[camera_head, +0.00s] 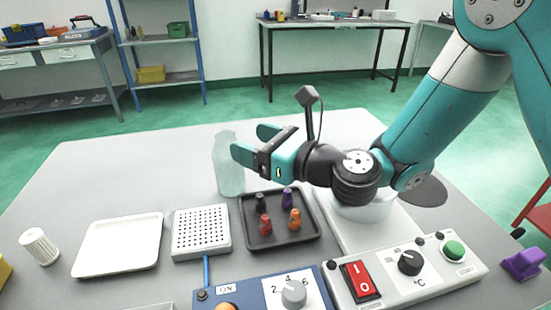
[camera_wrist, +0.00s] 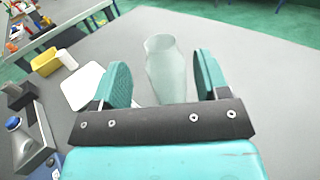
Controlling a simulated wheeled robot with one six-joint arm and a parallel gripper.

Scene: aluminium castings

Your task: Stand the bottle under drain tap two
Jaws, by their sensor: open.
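The bottle (camera_head: 227,172) is pale green and translucent, and stands upright on the grey table. My gripper (camera_head: 250,141) is open, with its teal fingers pointing left at the bottle's upper part; the near fingertip overlaps the bottle's right edge in the head view. In the wrist view, the bottle (camera_wrist: 165,68) shows between the two spread fingers (camera_wrist: 163,78), with a gap on each side. I cannot tell how deep it lies between them. I cannot make out a drain tap, or any tap numbered two, in either view.
A dark tray (camera_head: 253,240) with several small coloured pegs lies right of the bottle. A perforated white block (camera_head: 201,232), a white tray (camera_head: 90,262) and a ribbed white cylinder (camera_head: 39,246) lie nearer. Control boxes (camera_head: 340,292) line the front. The table behind the bottle is clear.

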